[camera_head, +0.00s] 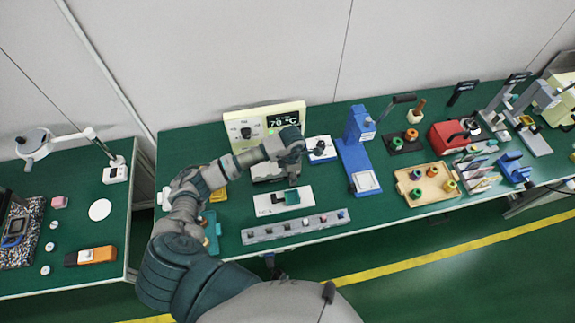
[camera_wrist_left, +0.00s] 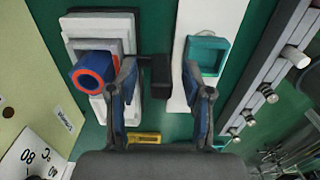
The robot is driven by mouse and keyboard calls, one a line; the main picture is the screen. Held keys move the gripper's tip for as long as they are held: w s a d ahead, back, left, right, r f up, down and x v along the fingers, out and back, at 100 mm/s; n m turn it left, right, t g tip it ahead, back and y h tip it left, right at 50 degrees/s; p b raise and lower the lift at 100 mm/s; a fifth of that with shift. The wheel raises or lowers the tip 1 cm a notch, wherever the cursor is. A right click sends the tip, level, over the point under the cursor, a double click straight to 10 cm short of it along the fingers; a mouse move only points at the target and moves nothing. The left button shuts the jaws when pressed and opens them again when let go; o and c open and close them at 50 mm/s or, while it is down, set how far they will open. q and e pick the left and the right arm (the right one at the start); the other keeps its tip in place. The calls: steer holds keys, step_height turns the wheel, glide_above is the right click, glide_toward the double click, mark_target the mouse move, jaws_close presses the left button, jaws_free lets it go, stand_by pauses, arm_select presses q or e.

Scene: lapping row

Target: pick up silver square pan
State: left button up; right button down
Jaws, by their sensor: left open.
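A silver-grey square pan (camera_head: 366,181) seems to lie flat on the low front part of the blue stand (camera_head: 357,145), right of my left arm. My left gripper (camera_head: 293,178) points down over the bench, left of that stand and apart from the pan. In the left wrist view the gripper (camera_wrist_left: 160,72) is open, with nothing seen between its fingers. A black block (camera_wrist_left: 158,76) shows below the gap between them. The pan is not recognisable in the left wrist view. My right gripper is not in view.
Close to my left gripper are a white plate (camera_head: 266,205) with a teal square frame (camera_wrist_left: 207,54), a grey stepped block (camera_wrist_left: 101,29) and a grey rail with knobs (camera_head: 297,229). A control box reading 70 °C (camera_head: 243,127) stands behind. A wooden tray (camera_head: 428,198) lies right of the stand.

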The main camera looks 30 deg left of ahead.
arm_select(q)
jaws_close()
steer(key=shift+r, duration=0.15)
